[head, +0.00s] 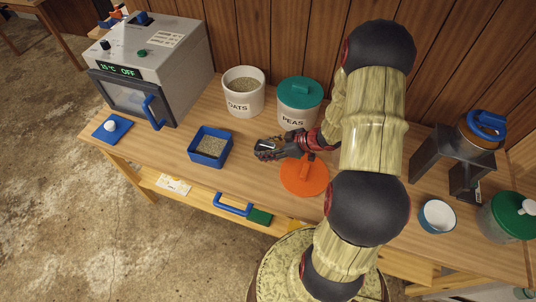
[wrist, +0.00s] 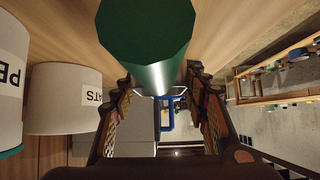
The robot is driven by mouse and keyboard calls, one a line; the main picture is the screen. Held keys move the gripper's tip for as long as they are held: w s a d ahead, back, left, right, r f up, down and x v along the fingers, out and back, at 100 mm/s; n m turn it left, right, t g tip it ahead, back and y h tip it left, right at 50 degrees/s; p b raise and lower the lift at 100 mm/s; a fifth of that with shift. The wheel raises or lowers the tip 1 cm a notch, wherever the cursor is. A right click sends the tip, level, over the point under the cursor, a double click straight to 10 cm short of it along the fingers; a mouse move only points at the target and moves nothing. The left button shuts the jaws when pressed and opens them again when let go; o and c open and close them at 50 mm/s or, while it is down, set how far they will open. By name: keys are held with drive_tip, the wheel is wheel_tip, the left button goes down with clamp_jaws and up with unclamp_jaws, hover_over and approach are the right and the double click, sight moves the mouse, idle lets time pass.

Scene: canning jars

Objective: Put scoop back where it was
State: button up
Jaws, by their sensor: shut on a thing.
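My gripper (head: 266,150) is low over the middle of the bench, left of the orange lid and right of the blue bin. In the wrist view my gripper (wrist: 160,90) is shut on the scoop (wrist: 150,38), of which a green faceted part and a shiny metal part show between the fingers. The scoop is hard to make out in the head view, and its far end is hidden. The open white OATS jar (head: 243,103) holds pale grain and stands behind the gripper; it also shows in the wrist view (wrist: 60,98).
The PEAS jar (head: 297,117) has a teal lid. The blue bin (head: 209,160) holds grain. The orange lid (head: 304,178) lies under my arm. An oven (head: 160,65) stands at left. A dark stand (head: 440,150), a blue bowl (head: 437,216) and a green-lidded jar (head: 513,215) are at right.

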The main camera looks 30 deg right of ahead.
drive_tip(key=f, duration=0.1)
drive_tip(key=f+b, duration=0.1)
drive_tip(key=f, duration=0.1)
drive_tip(key=shift+d+f+b, duration=0.3)
drive_tip(key=shift+d, duration=0.05)
drive_tip(key=shift+f, duration=0.1)
drive_tip(key=shift+f, duration=0.15)
drive_tip(key=shift+f, duration=0.5)
drive_tip(key=o, duration=1.3)
drive_tip(key=shift+r, duration=0.1)
drive_tip(key=shift+r, duration=0.2)
drive_tip(key=p+v, duration=0.4)
drive_tip(key=v, duration=0.8)
drive_tip(key=shift+r, duration=0.35)
